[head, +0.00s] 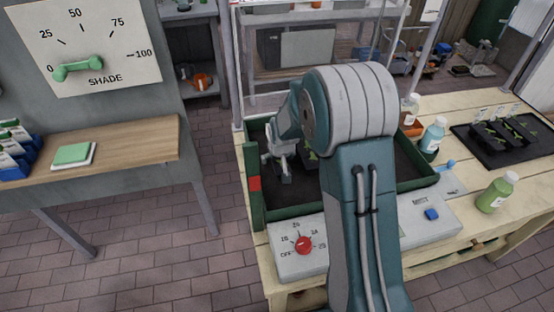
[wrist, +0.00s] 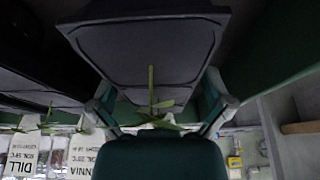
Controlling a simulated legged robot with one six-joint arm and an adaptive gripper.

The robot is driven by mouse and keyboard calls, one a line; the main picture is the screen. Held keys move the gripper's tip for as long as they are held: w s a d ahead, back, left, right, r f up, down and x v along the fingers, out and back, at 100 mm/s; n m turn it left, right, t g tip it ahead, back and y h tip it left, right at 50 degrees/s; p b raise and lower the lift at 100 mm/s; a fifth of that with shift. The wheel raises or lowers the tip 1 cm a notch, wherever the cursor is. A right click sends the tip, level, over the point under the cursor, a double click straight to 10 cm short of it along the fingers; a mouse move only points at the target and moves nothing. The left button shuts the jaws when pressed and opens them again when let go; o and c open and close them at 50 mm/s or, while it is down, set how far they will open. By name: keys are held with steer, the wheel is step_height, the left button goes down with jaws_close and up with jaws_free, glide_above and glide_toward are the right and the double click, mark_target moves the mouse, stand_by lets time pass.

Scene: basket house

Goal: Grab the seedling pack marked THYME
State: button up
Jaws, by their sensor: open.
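My gripper (head: 282,172) is open and low inside the green-walled bed (head: 330,208) on the bench, near its left end. In the head view, a dark pack with green leaves (head: 311,160) shows just right of the gripper, partly hidden by my arm. In the wrist view, my open fingers (wrist: 160,110) stand on either side of a dark surface (wrist: 145,50), with a small green seedling between them. Whether they touch it I cannot tell. A label reading DILL (wrist: 24,155) and one ending in NNIA (wrist: 84,155) show at lower left. I can read no THYME label.
A black tray (head: 467,139) with several seedling packs lies at the bench's right. Bottles, including a green one (head: 496,192), stand near the bed. A control panel with a red knob (head: 303,245) lies in front. A wooden side table (head: 140,150) is at left.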

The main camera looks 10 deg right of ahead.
steer(key=shift+d+f, duration=0.1)
steer(key=shift+d, duration=0.1)
steer(key=shift+c, duration=0.3)
steer(key=shift+a, duration=0.2)
steer(key=c, duration=1.2)
steer(key=shift+w+r, duration=0.1)
steer(key=shift+r, duration=0.35)
step_height(320, 180, up, 2)
steer(key=shift+d+r, duration=0.1)
steer(key=s+r, duration=0.1)
steer(key=r, duration=0.1)
steer(key=s+r, duration=0.3)
steer(key=s, duration=0.1)
steer(key=shift+d+r, duration=0.25)
steer(key=shift+r, duration=0.15)
steer(key=s+r, duration=0.1)
steer(key=s, duration=0.2)
steer(key=s+r, duration=0.1)
steer(key=s, duration=0.2)
steer(key=s+d+r, duration=0.1)
steer(key=s+r, duration=0.1)
steer(key=s, duration=0.1)
steer(key=shift+s, duration=0.1)
